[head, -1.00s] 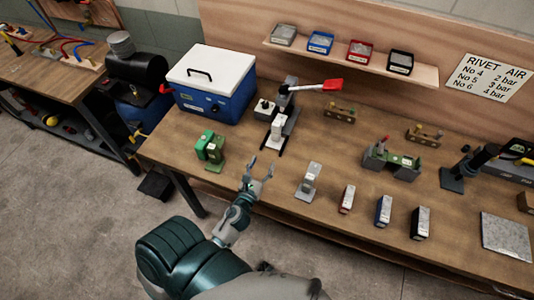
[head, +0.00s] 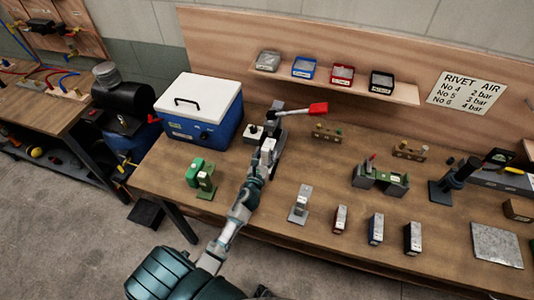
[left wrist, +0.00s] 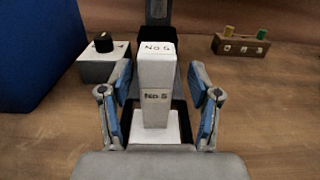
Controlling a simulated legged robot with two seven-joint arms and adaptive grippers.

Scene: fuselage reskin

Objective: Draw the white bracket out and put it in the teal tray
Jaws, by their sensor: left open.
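The white bracket (left wrist: 155,85), an upright white piece marked "No 5", stands in a dark holder at the foot of the red-handled press (head: 280,125). In the head view the bracket (head: 268,146) is partly covered by my gripper. My left gripper (head: 263,160) reaches over the bench to it. In the left wrist view the left gripper (left wrist: 160,92) is open, with one blue-padded finger on each side of the bracket and gaps showing between. I cannot make out a teal tray. My right gripper is out of view.
A blue cooler (head: 202,110) stands left of the press. Green blocks (head: 200,175) and a grey stand (head: 300,203) flank my arm. Several small bins sit on the shelf (head: 340,78). A grey plate (head: 497,244) lies at the right. Bare bench shows between these things.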

